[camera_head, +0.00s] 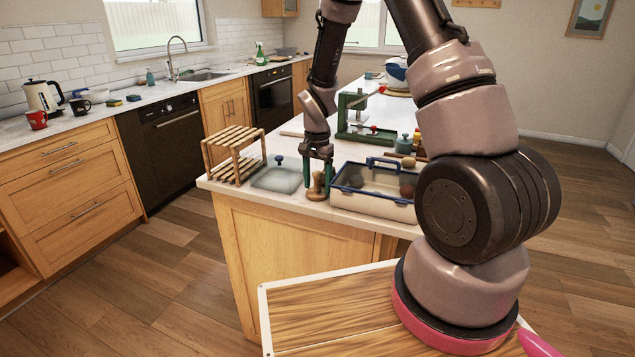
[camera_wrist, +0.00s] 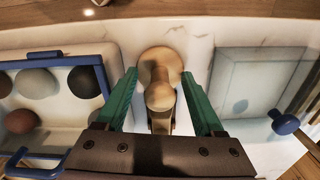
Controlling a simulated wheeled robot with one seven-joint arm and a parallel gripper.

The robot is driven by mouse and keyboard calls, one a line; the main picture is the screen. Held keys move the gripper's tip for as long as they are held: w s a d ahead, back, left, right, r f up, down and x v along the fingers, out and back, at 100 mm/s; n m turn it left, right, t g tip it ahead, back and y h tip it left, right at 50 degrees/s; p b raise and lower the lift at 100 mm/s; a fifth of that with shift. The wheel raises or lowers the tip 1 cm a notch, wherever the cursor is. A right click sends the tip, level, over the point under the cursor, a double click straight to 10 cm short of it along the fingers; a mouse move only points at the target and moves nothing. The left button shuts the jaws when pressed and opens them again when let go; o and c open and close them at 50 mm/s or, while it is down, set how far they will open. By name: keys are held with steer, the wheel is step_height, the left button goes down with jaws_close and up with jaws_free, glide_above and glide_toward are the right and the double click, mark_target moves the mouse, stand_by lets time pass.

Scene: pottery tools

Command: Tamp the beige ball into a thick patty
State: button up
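The wooden tamper (camera_head: 317,187) stands upright on the countertop near its front edge. In the wrist view the tamper (camera_wrist: 160,64) shows a round base and a knobbed handle. My gripper (camera_head: 317,176) is above and around it; in the wrist view my gripper's green fingers (camera_wrist: 159,76) are spread apart, one on each side of the tamper, with gaps visible.
The tray (camera_head: 372,205) stands right of the tamper and holds several brown and dark balls. A green press (camera_head: 352,118) stands behind.

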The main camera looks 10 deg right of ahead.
step_height(320, 180, up, 11)
steer(key=shift+f, duration=0.15)
steer(key=s+d+r+n+t+y, duration=0.15)
steer(key=s+r, duration=0.25)
steer(key=r, duration=0.4)
steer(key=s+d+r+t, duration=0.2)
steer(key=s+r, duration=0.2)
steer(key=r, duration=0.4)
steer(key=s+d+r+n+t, duration=0.1)
steer(key=s+r+t, duration=0.1)
steer(key=s+r, duration=0.2)
steer(key=s+d+r+n+t, duration=0.1)
steer(key=s+r, duration=0.4)
steer(key=s, duration=0.5)
steer(key=shift+s+d+r+n+t, duration=0.15)
steer(key=shift+s+n+t, duration=0.05)
steer(key=shift+n+t, duration=0.2)
